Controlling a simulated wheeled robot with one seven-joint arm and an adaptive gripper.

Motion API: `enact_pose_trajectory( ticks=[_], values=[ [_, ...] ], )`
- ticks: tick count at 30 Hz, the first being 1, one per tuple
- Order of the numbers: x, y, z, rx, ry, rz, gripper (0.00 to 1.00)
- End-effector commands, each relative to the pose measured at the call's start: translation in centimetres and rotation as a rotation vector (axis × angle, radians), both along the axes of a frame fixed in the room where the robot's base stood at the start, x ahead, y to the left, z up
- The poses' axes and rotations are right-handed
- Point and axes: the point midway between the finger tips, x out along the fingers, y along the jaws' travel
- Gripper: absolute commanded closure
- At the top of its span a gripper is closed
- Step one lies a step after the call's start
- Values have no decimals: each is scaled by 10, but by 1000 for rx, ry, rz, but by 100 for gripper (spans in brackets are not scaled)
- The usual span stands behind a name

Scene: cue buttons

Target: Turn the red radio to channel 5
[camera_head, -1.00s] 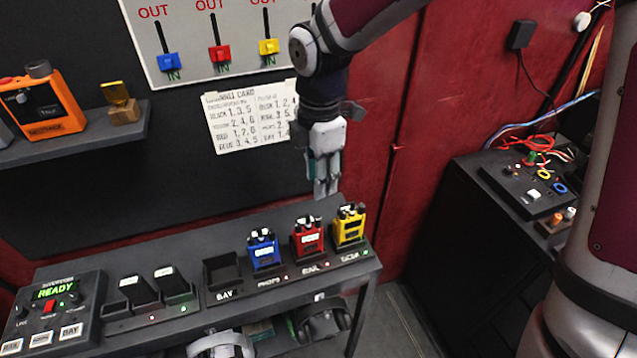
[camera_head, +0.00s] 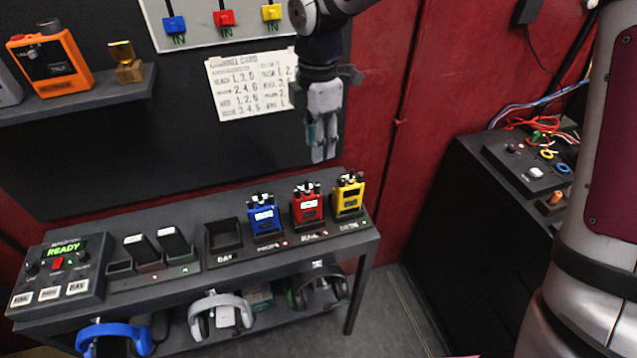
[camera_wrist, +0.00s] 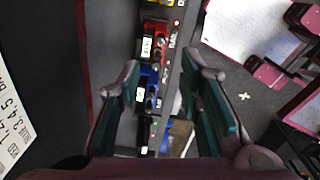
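The red radio (camera_head: 307,205) stands upright in its dock on the shelf top, between the blue radio (camera_head: 264,217) and the yellow radio (camera_head: 348,196). Its knobs are on top; its channel display is too small to read. My gripper (camera_head: 321,156) hangs above and behind the red radio, pointing down, with nothing in it. In the wrist view, the fingers of my gripper (camera_wrist: 172,105) are spread wide apart. The red radio (camera_wrist: 153,42) and blue radio (camera_wrist: 148,88) show beyond and between them. Part of the yellow radio (camera_wrist: 160,3) is at the top edge.
An empty dock (camera_head: 224,240) is left of the blue radio. A panel lit READY (camera_head: 62,262) stands at the left end. A printed card (camera_head: 250,88) hangs on the wall behind my gripper. Headsets, one of them blue (camera_head: 113,338), are on the lower shelf. A black console (camera_head: 530,165) stands at right.

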Motion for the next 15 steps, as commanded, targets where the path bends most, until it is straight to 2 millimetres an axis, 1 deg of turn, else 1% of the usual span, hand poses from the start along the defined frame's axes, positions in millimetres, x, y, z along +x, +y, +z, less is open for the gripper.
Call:
enact_pose_trajectory(
  ticks=[1,9,15],
  values=[
    [-3,0,-10,-1,6,3,67],
    [-2,1,-63,-2,6,4,67],
    [-1,1,-96,-1,4,2,67]
  ],
)
